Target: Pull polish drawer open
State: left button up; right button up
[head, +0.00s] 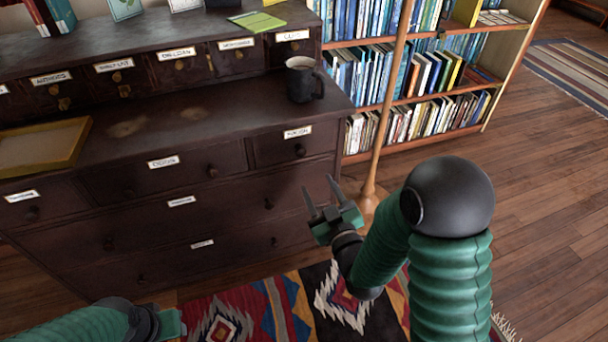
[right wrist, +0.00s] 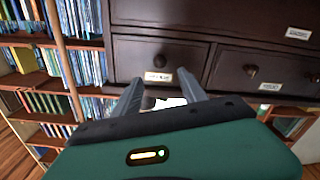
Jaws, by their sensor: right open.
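The polish drawer (head: 272,147) is the small upper drawer at the right end of the dark wooden cabinet. It looks shut, with a white label (head: 298,131) above its round dark knob (head: 299,150). The right wrist view shows this drawer front upside down, with knob (right wrist: 159,60) and label (right wrist: 158,77). My right gripper (head: 319,187) is open and empty, below and slightly right of the knob in the head view, apart from the cabinet. Its fingers (right wrist: 162,80) point toward the drawer front. My left gripper (head: 171,323) shows only partly at the bottom edge; its fingers are unclear.
A dark mug (head: 304,82) stands on the cabinet ledge above the drawer. A wooden pole (head: 384,130) stands just right of the cabinet, before a bookshelf (head: 425,98). A yellow-framed tray (head: 42,147) lies at left. A patterned rug (head: 275,310) covers the floor in front.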

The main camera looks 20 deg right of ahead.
aim_at(302, 156)
jog(key=w+b, duration=0.2)
jog(key=w, duration=0.9)
jog(key=shift+w+a, duration=0.1)
jog(key=shift+a, duration=0.05)
grip_shut()
dwell(0.8)
